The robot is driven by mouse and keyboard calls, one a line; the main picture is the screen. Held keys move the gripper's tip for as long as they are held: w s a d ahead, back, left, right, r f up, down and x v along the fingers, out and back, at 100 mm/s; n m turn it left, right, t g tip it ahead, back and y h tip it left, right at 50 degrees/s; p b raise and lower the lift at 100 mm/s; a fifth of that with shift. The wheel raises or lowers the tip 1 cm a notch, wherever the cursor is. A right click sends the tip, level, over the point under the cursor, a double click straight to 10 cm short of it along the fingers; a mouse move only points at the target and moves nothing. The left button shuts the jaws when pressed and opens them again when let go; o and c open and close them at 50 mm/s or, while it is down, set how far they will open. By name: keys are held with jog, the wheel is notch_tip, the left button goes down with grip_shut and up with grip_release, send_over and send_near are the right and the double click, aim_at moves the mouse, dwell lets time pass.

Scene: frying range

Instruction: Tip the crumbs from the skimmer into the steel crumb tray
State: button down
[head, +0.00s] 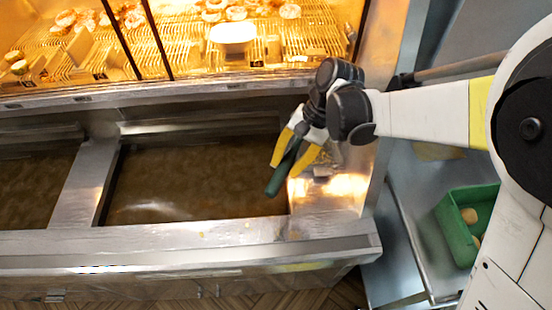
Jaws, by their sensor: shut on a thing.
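My gripper (290,166) has yellow fingers and points down over the right end of the right-hand oil well. It is shut on a dark green handle (283,174), which slants down to the left between the fingers. I take this to be the skimmer's handle. The skimmer's head is not clearly visible, and I cannot tell whether it holds crumbs. A small patch of speckled, shiny metal shows just right of the fingers, partly hidden by my gripper. I cannot tell whether it belongs to the skimmer or to the steel crumb tray.
The fryer's right well (190,180) and left well (35,180) hold brown oil, with a steel divider between them. A lit display case (190,45) with food on wire racks stands behind. A green tub (453,235) with round items sits on the right-hand steel surface.

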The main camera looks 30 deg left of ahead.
jog(key=shift+w+d+f+y+b, duration=0.15)
jog(key=shift+d+y+b, duration=0.15)
jog(key=shift+d+y, duration=0.6)
jog(key=d+f+n+g+y+b, duration=0.1)
jog(key=d+f+y+b, duration=0.4)
jog(key=b, duration=1.3)
jog(key=d+n+y, duration=0.1)
jog(key=d+y, duration=0.3)
jog(key=shift+d+f+n+g+b, duration=0.2)
jog(key=shift+f+n+g+b, duration=0.1)
jog(key=shift+f+b, duration=0.1)
jog(key=shift+w+r, duration=0.1)
